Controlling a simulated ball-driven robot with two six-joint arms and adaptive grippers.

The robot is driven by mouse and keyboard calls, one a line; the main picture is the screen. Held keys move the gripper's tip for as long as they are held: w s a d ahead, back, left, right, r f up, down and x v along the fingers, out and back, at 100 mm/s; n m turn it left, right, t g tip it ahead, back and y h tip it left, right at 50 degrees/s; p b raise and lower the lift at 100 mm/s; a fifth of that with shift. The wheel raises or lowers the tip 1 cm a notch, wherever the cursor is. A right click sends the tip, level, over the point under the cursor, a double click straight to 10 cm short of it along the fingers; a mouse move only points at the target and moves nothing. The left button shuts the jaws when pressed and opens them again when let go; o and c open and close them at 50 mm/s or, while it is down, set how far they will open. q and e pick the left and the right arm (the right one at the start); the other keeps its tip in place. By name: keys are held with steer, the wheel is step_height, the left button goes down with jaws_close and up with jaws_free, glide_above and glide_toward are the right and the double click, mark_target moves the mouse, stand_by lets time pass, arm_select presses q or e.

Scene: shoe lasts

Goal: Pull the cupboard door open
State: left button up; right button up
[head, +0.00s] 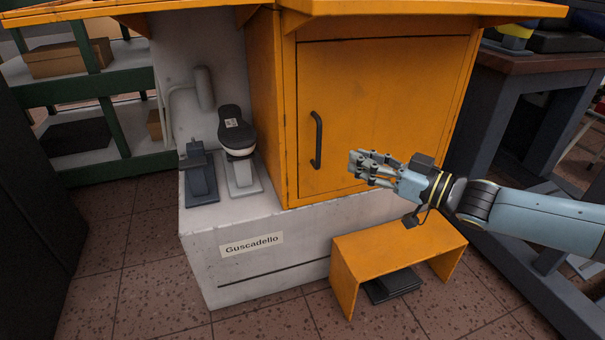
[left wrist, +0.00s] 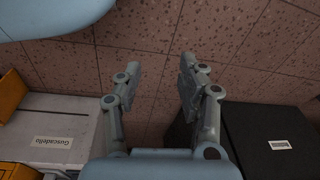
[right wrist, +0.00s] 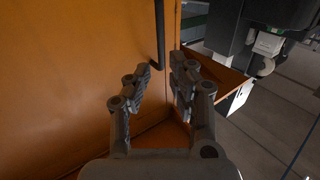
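The orange cupboard door (head: 385,95) is shut, flush in its frame. Its black vertical bar handle (head: 316,140) is near the door's left edge. My right gripper (head: 354,165) is in front of the door, to the right of the handle in the head view, apart from it. In the right wrist view the handle (right wrist: 160,32) shows beyond the fingertips, in line with the gap between them. The right gripper (right wrist: 160,72) is partly open and empty. My left gripper (left wrist: 158,70) is open and empty above the tiled floor; it is outside the head view.
A white base (head: 285,245) labelled Guscadello carries the cupboard. A grey and black machine (head: 236,145) stands left of the door. A low orange bench (head: 395,248) stands below my right arm. A dark workbench (head: 545,65) is at the right.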

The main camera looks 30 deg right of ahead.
mark_target(318, 164)
arm_select(q)
steer(key=w+d+r+t+b, duration=0.1)
steer(key=w+d+r+b, duration=0.1)
steer(key=w+r+b, duration=0.1)
step_height(318, 164, up, 3)
steer(key=shift+f+t+h+b, duration=0.2)
steer(key=shift+t+h+b, duration=0.15)
steer(key=shift+b, duration=0.35)
arm_select(e)
steer(key=x, duration=1)
steer(key=shift+w+a, duration=0.2)
steer(key=shift+w, duration=0.15)
arm_select(q)
steer(key=shift+w, duration=0.1)
arm_select(e)
steer(key=shift+c, duration=0.3)
steer(key=shift+f, duration=0.1)
jaws_close()
